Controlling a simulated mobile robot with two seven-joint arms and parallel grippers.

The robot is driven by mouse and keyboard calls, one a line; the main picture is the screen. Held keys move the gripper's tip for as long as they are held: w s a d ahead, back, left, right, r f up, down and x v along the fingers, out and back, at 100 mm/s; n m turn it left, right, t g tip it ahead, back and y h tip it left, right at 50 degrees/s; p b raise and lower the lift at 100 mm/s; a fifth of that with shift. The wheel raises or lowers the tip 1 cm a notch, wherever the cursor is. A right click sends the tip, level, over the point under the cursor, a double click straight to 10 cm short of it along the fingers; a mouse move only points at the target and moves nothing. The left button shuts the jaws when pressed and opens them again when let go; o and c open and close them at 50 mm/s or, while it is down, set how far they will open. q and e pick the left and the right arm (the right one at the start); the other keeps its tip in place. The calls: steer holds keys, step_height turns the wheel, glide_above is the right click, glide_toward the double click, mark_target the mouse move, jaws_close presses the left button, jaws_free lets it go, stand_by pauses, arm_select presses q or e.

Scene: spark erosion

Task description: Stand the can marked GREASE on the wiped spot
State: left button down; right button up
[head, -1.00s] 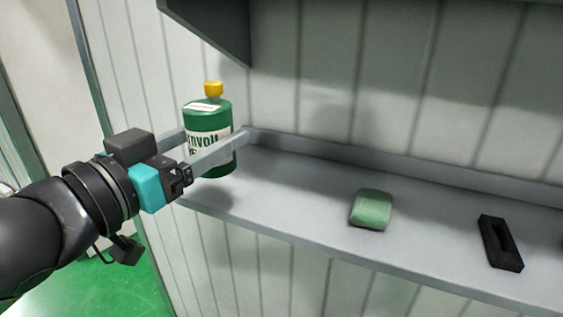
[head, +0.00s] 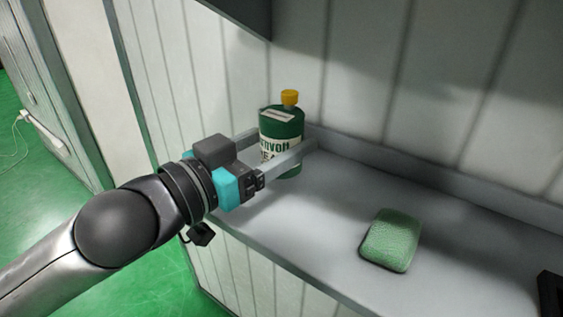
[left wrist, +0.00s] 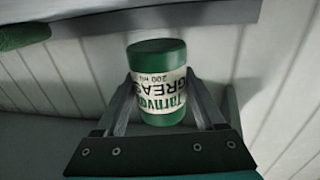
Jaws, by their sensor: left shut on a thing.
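In the left wrist view the can (left wrist: 157,85) shows upside down between the fingers, with GREASE readable. I cannot clearly make out a wiped spot on the shelf. My right gripper is not in view.
A green sponge (head: 391,240) lies on the shelf to the right of the can. A dark object (head: 551,295) is cut off at the right edge. A raised lip and panelled wall run behind the shelf. A dark cabinet (head: 240,12) hangs above the can.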

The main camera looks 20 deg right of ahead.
arm_select(q)
step_height(320, 180, down, 3)
steer(key=shift+f, duration=0.15)
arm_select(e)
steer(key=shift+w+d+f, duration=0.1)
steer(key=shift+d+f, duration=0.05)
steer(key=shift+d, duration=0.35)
arm_select(q)
steer(key=shift+f, duration=0.15)
jaws_free()
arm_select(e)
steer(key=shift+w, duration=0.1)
